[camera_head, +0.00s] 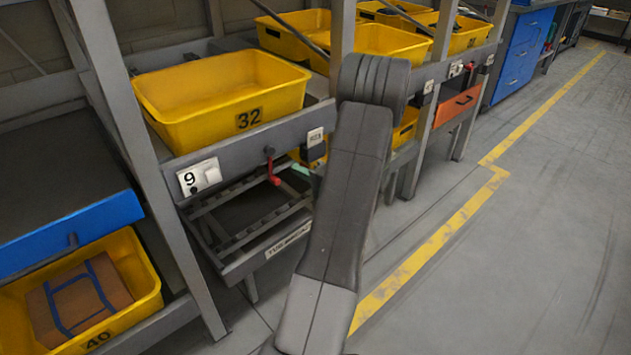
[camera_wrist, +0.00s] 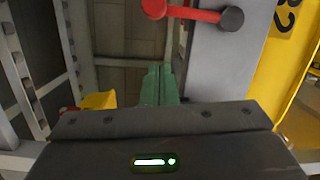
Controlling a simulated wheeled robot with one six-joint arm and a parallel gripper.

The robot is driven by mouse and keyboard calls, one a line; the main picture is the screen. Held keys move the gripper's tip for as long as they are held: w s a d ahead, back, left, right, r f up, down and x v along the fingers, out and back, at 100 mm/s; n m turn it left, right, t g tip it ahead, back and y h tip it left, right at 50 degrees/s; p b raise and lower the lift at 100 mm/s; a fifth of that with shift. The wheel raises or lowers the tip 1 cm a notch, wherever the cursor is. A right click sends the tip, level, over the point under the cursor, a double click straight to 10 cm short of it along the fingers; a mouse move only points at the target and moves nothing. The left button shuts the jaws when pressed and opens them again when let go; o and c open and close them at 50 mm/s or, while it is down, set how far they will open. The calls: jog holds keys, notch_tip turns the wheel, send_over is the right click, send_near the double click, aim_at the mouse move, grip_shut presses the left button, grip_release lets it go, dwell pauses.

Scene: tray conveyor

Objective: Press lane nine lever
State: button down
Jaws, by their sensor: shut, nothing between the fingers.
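The lane nine plate (camera_head: 200,177) is white with a black 9, on the grey front rail below a yellow tray marked 32 (camera_head: 222,97). The red lever (camera_head: 273,168) hangs from a dark pivot on that rail, to the right of the plate. In the wrist view the lever (camera_wrist: 193,13) lies across the top, with its dark pivot at its right end. My gripper (camera_wrist: 160,72) has green fingers, shut and empty, apart from the lever in the picture. In the head view a bit of green shows just right of the lever; my arm hides most of the gripper.
A lower roller rack (camera_head: 245,225) sits under the lane. A grey post (camera_head: 140,160) stands left of it, beside a yellow tray marked 40 (camera_head: 150,300) holding a brown box. More yellow trays (camera_head: 380,42) stand behind my arm. The floor at right is clear.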

aim_at(279, 182)
jog(key=s+a, duration=0.2)
jog(key=a, duration=0.1)
jog(key=shift+s+f, duration=0.15)
jog(key=shift+f, duration=0.2)
jog(key=shift+s+a+f+m+b, duration=0.25)
jog(key=shift+a+m+b, duration=0.1)
jog(key=shift+m+b, duration=0.35)
jog(key=shift+s+a+f+m+b, duration=0.1)
jog(key=shift+s+a+m+b, duration=0.5)
jog(key=shift+m, duration=0.5)
jog(key=s+a+r+m+t+p, duration=0.1)
jog(key=a+m, duration=0.1)
jog(key=m, duration=0.3)
jog(key=s+a+r+m+t, duration=0.1)
jog(key=s+a+r+m, duration=0.1)
jog(key=m, duration=0.3)
jog(key=s+a+r+m+t+p, duration=0.1)
jog(key=a+r+m, duration=0.1)
jog(key=m, duration=0.3)
jog(key=shift+s+a+r+t+p, duration=0.15)
jog(key=shift+s+a+t+p, duration=0.05)
jog(key=shift+s+t+p, duration=0.2)
jog(key=shift+a+r, duration=0.1)
jog(key=shift+r, duration=0.2)
